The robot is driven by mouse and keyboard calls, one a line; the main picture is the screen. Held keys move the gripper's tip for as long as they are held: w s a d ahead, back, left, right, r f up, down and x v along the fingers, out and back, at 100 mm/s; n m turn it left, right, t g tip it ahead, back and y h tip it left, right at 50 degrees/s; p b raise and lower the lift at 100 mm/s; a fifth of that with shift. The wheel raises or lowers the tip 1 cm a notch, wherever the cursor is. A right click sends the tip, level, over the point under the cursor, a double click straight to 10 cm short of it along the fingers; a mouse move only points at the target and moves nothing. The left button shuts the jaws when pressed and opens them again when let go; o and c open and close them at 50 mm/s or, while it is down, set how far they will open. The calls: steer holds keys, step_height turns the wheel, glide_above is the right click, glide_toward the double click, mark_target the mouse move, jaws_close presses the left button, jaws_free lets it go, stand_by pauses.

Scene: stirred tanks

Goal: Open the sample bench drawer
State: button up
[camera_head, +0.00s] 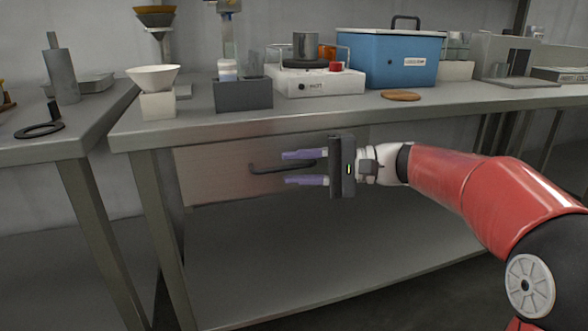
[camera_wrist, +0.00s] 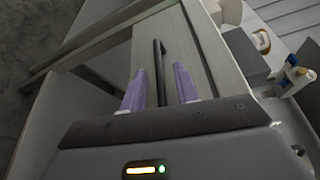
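The sample bench drawer (camera_head: 225,182) hangs under the left part of the steel bench top, its front looking closed. Its dark bar handle (camera_head: 268,169) runs across the front, partly hidden behind my gripper (camera_head: 304,168). In the head view my gripper's two purple fingers are spread, one above and one below the handle's line. In the wrist view the handle (camera_wrist: 159,72) lies between the open fingers of my gripper (camera_wrist: 160,85). The fingers do not close on it. I cannot tell whether they touch it.
The bench top (camera_head: 330,108) carries a blue box (camera_head: 388,62), a white stirrer (camera_head: 315,84), a dark grey block (camera_head: 243,95) and a white funnel (camera_head: 153,78). A bench leg (camera_head: 158,215) stands left of the drawer. A lower shelf (camera_head: 300,255) lies below, clear.

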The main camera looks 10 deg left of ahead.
steer(key=shift+s+a, duration=0.1)
steer(key=shift+a, duration=0.5)
steer(key=shift+c, duration=0.2)
jaws_close()
steer(key=shift+s+d+f, duration=0.1)
